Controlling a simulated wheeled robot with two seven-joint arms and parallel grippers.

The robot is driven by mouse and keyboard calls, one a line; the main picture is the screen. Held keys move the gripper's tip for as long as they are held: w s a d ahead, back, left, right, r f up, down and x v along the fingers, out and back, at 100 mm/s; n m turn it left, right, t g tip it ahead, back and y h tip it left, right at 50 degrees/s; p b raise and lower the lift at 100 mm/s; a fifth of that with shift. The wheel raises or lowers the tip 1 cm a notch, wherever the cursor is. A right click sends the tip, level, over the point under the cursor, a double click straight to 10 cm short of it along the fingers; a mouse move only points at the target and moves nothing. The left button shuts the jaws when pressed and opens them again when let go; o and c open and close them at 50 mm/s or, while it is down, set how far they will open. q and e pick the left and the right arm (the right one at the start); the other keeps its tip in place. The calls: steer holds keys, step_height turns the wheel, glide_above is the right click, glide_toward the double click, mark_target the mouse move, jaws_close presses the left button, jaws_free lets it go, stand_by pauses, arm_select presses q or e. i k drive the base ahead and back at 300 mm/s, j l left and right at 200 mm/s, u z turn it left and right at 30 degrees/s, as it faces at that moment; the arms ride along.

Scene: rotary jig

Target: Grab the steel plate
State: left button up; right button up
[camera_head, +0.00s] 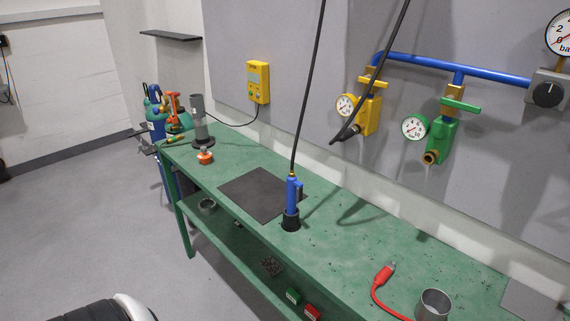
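A flat light-grey plate (528,300) lies at the right end of the green bench, near the wall, partly cut by the picture edge. A dark square plate or mat (258,196) lies flat on the middle of the bench, with its right corner by the blue torch. I cannot tell from looks alone which of the two is steel. Neither gripper shows in the head view, and nothing touches either plate.
On the green bench (340,245) stand a blue torch (292,200) in a black holder, a metal cup (433,304), a red-handled tool (386,275) and a grey cylinder (200,122). Hoses hang above. Yellow (369,115) and green (440,142) valves jut from the wall.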

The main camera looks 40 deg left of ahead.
mark_target(269, 265)
steer(key=u, duration=1.5)
steer(key=i+z, duration=0.4)
steer(key=i+j+z, duration=0.15)
steer(key=z, duration=0.3)
